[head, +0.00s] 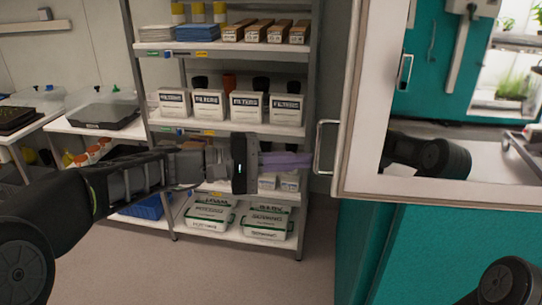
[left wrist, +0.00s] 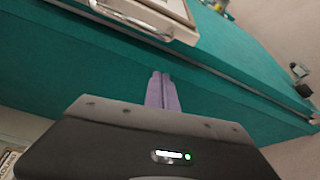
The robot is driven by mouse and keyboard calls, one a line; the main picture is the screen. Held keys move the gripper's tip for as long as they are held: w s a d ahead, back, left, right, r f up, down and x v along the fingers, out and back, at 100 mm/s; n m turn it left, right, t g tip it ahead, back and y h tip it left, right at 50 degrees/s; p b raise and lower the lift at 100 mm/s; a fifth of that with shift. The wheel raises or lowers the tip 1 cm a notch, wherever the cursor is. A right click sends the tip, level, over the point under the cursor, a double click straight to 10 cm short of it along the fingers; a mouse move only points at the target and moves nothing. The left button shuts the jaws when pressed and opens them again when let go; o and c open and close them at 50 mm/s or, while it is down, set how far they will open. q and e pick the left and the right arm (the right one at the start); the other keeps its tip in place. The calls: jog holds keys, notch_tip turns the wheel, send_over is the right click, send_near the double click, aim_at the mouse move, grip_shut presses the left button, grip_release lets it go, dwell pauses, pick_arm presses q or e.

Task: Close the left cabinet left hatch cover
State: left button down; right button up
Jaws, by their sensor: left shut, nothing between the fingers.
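The hatch cover, a white-framed panel with a large pane (head: 354,100), stands at the right of the head view, by the teal cabinet (head: 400,250). Its metal handle (head: 325,148) is on the frame's left edge. My left gripper (head: 303,160) has purple fingers, shut and empty, with the tips close to the handle's left side. I cannot tell whether they touch it. In the left wrist view the shut fingers (left wrist: 161,90) point at the teal surface (left wrist: 215,90), below the handle (left wrist: 130,18) and the cover's corner (left wrist: 170,10). My right gripper is not visible.
A metal shelf rack (head: 222,130) with filter boxes, trays and white bins stands behind my left arm. White tables (head: 95,128) with lidded containers are at the left. Grey floor (head: 270,275) is free in front of the rack.

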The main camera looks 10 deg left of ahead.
pick_arm(q)
jog(key=s, duration=0.1)
jog(key=s+d+p, duration=0.1)
jog(key=s, duration=0.1)
jog(key=shift+s+d+r+p, duration=0.2)
jog(key=shift+d+r+p, duration=0.05)
jog(key=shift+r+p, duration=0.1)
